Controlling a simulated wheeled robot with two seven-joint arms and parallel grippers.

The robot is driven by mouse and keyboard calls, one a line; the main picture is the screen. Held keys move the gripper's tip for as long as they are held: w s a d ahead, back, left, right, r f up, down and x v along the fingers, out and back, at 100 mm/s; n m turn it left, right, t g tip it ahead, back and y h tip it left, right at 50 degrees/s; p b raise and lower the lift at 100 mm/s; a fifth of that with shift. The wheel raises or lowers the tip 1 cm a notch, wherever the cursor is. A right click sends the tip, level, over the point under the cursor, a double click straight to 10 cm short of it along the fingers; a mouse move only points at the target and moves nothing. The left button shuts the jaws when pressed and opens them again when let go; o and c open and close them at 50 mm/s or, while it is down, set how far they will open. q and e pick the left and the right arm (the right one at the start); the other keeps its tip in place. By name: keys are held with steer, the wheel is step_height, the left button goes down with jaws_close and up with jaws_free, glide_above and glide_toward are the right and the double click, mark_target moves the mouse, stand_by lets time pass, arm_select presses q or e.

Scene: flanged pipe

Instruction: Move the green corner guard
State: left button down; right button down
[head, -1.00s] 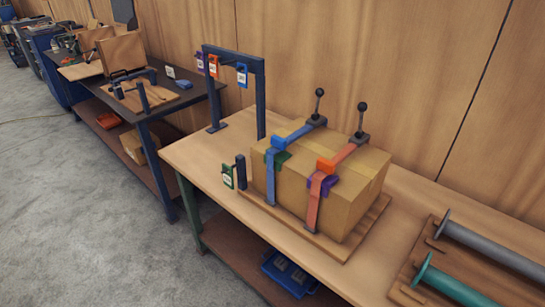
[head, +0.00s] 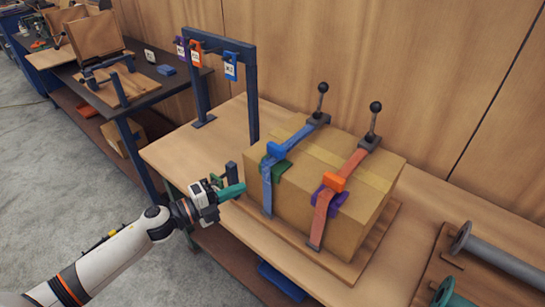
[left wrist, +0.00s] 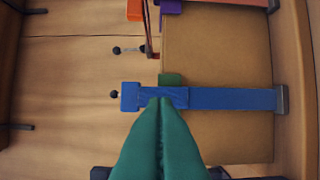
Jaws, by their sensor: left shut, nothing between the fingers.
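The green corner guard (head: 281,171) sits on the near upper edge of the cardboard box (head: 313,212), under the blue strap (head: 267,187). In the left wrist view the green corner guard (left wrist: 170,79) shows partly, beside the blue strap (left wrist: 235,99). My left gripper (head: 243,186) has green fingers, shut and empty, just left of the box and apart from the guard in the head view. In the left wrist view its fingertips (left wrist: 160,101) overlap the blue strap in the picture; I cannot tell whether they touch. My right gripper is not in view.
An orange strap (head: 325,207) with a purple guard (head: 338,199) crosses the box. Two black-knobbed levers (head: 375,108) rise behind. A blue rack (head: 252,105) with tags stands left. A short dark post (head: 231,171) is close to my left gripper. Pipes lie at right.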

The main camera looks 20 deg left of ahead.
arm_select(q)
steer(key=w+d+r+p, duration=0.1)
steer(key=w+d+p, duration=0.2)
steer(key=w, duration=0.5)
steer(key=shift+w+d+m+p, duration=0.15)
steer(key=shift+w+m+p, duration=0.15)
steer(key=shift+p, duration=0.45)
steer(key=w+a+b, duration=0.2)
steer(key=a+b, duration=0.2)
steer(key=a, duration=0.2)
steer(key=shift+w+a, duration=0.15)
steer(key=shift+a, duration=0.2)
steer(key=shift+r, duration=0.1)
